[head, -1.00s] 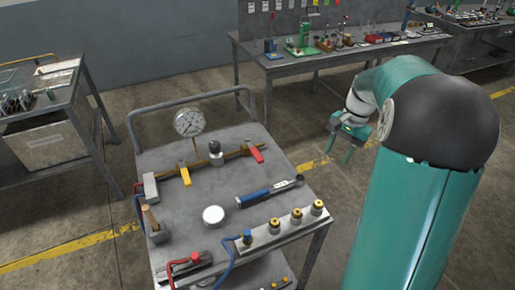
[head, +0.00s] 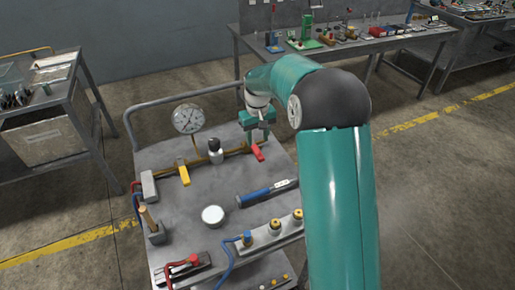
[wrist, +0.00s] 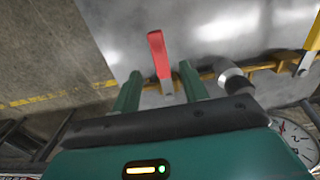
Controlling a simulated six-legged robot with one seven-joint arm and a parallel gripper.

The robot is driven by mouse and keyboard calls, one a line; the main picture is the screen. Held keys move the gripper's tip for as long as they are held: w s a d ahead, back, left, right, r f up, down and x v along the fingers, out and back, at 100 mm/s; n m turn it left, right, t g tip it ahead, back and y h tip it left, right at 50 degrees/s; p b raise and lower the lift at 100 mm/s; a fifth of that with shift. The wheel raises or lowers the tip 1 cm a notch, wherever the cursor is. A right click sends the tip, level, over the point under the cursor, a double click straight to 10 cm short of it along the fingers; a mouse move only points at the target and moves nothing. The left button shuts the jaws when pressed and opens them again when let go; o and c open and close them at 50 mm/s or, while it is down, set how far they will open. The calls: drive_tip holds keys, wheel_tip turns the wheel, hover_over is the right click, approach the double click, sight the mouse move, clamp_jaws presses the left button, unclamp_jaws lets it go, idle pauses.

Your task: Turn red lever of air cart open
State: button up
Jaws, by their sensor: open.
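The red lever (head: 258,152) sits at the right end of the brass pipe on the air cart (head: 180,217). In the wrist view the red lever (wrist: 159,54) stands out from the pipe, its base between my two fingers. My gripper (head: 257,126) is at the lever, and in the wrist view my gripper (wrist: 158,82) is open with one finger on each side of it. Gaps show between the fingers and the lever. A yellow lever (head: 184,174) sits further left on the same pipe. I cannot tell the height of the fingertips over the cart top.
A pressure gauge (head: 188,119) rises at the pipe's back left. A dark-topped knob (head: 215,149) stands between the levers. A blue-handled tool (head: 267,193), a white round cap (head: 213,216) and a fittings block (head: 270,240) lie nearer. A workbench (head: 345,45) stands behind.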

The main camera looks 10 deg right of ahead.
sight(258, 152)
wheel_tip(258, 152, down, 6)
drive_tip(key=shift+r, duration=0.1)
clamp_jaws()
